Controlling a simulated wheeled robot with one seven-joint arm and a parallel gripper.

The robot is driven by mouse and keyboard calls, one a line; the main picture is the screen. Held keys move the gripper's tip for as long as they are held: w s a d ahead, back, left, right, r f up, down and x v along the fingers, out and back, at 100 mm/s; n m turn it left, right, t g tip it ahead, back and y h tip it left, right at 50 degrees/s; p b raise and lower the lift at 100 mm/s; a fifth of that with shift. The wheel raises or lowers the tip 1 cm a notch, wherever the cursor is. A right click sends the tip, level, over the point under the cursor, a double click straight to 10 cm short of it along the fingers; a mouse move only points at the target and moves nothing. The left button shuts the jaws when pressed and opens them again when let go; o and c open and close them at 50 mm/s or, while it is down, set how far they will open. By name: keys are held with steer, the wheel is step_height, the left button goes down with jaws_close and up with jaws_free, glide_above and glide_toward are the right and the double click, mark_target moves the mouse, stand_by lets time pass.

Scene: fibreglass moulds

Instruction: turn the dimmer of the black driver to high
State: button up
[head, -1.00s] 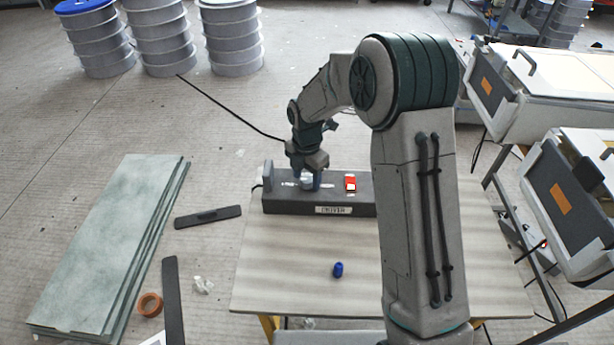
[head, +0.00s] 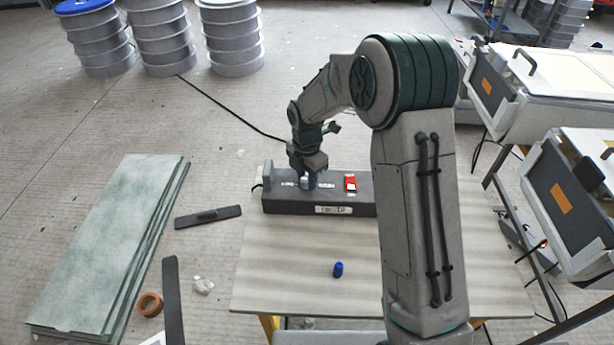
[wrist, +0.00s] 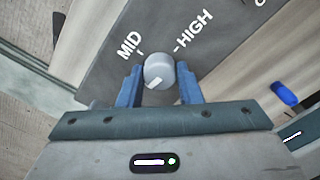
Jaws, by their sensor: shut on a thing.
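The black driver (head: 285,205) is a long dark box with a label on its front, lying at the back of the table. Its dimmer is a round grey knob (wrist: 158,68) with a white mark on its near lower side in the wrist view. The words MID and HIGH, each with a tick, are printed beyond the knob there. The mark lies on the side away from both words. My gripper (head: 306,182) is over the driver's left part; its blue fingers (wrist: 159,84) are shut on the knob from both sides. The LOW end of the scale is not visible.
A red switch (head: 350,183) sits on the driver to the right of my gripper. A small blue cylinder (head: 338,269) stands on the otherwise clear table (head: 290,275). A black cable (head: 230,108) runs across the floor behind. Green-grey sheets (head: 110,240) are stacked at left.

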steer(key=m, duration=0.4)
steer(key=m+b, duration=0.1)
steer(key=m, duration=0.3)
steer(key=shift+m, duration=0.4)
steer(key=m, duration=0.4)
steer(key=shift+m+b, duration=0.3)
steer(key=shift+b, duration=0.05)
steer(key=m, duration=0.8)
steer(key=shift+b, duration=0.3)
steer(key=m, duration=0.4)
steer(key=shift+m, duration=0.3)
steer(key=m, duration=0.4)
steer(key=shift+m+p, duration=0.7)
steer(key=shift+m, duration=1.6)
